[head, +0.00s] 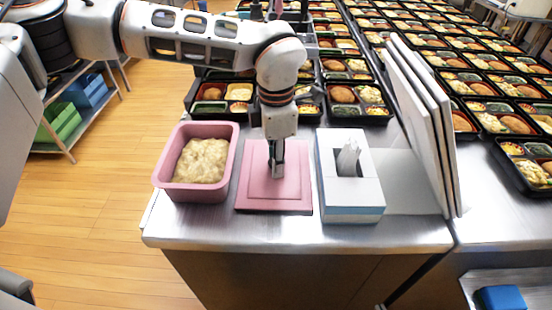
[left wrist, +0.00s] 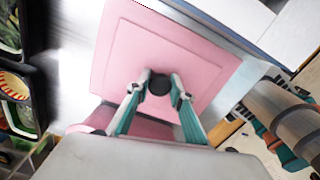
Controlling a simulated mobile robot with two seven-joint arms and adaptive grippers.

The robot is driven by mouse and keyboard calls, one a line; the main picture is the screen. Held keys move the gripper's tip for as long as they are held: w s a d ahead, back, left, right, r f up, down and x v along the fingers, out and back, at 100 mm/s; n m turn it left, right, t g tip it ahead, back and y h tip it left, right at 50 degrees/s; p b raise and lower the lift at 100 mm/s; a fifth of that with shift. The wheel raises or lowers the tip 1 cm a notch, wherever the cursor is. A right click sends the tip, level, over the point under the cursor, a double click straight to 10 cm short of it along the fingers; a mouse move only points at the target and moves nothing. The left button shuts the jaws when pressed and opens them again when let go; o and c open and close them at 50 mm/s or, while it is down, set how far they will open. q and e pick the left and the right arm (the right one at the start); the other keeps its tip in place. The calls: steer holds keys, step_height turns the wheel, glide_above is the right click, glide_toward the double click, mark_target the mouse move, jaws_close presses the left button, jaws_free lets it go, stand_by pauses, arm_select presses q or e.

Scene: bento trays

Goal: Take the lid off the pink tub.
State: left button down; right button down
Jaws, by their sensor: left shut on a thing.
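The pink tub (head: 166,170) stands uncovered at the left end of the steel counter, with pale, lumpy food inside. Its square pink lid (head: 294,196) lies flat just right of the tub, on or very close to the counter. My left gripper (head: 277,168) points down over the middle of the lid. In the left wrist view, the fingers of my left gripper (left wrist: 160,90) are closed around the lid's dark round knob (left wrist: 160,84). The lid (left wrist: 160,45) spreads out beneath them. My right gripper is not in view.
A white and blue tissue box (head: 370,197) stands close to the right of the lid. White panels (head: 420,110) lean upright farther right. Filled bento trays (head: 358,100) cover the counter behind. The counter's front edge is near, with a strip of bare steel (head: 300,232) before the lid.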

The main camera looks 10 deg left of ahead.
arm_select(q)
steer(key=shift+f, duration=0.25)
steer(key=c, duration=1.7)
jaws_free()
